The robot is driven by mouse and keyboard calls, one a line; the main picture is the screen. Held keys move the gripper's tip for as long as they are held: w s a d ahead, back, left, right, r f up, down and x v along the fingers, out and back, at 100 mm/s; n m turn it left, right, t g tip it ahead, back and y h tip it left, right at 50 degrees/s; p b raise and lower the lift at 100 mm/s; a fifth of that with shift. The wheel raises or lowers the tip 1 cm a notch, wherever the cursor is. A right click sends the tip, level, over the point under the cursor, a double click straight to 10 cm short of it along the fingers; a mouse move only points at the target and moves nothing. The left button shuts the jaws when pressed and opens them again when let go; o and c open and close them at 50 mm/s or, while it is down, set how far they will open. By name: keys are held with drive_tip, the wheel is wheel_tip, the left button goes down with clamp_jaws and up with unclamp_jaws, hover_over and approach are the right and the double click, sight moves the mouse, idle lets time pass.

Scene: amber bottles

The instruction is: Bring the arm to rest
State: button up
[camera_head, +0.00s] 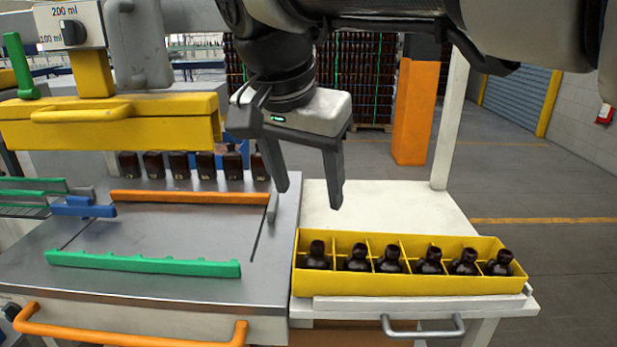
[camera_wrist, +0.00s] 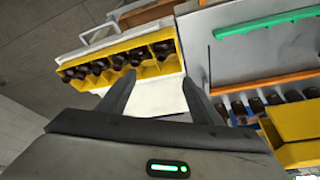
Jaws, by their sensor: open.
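My gripper (camera_head: 310,198) hangs in the air above the white side table, behind the yellow crate in the head view. Its two fingers are spread and nothing is between them. In the wrist view my gripper (camera_wrist: 163,90) also shows open and empty. My arm reaches in from the upper right of the head view. The yellow crate (camera_head: 410,283) stands on the white table and holds a row of several dark amber bottles (camera_head: 430,262), one to a compartment. The crate also shows in the wrist view (camera_wrist: 150,72), apart from the fingers.
A grey machine (camera_head: 150,225) with a green toothed bar (camera_head: 143,263) and an orange bar (camera_head: 190,197) stands at left. More dark bottles (camera_head: 206,166) line up behind it under a yellow housing (camera_head: 110,125). A white post (camera_head: 450,125) rises behind the table (camera_head: 400,205), whose back part is clear.

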drive_tip(key=s+d+f+n+t+y+p, duration=0.1)
drive_tip(key=s+d+n+p, duration=0.4)
drive_tip(key=s+d+p, duration=0.5)
drive_tip(key=d+f+p, duration=0.1)
drive_tip(key=d, duration=0.3)
drive_tip(key=shift+s+d+n+y+p, duration=0.15)
drive_tip(key=shift+s+n+y+p, duration=0.15)
drive_tip(key=shift+s+p, duration=0.1)
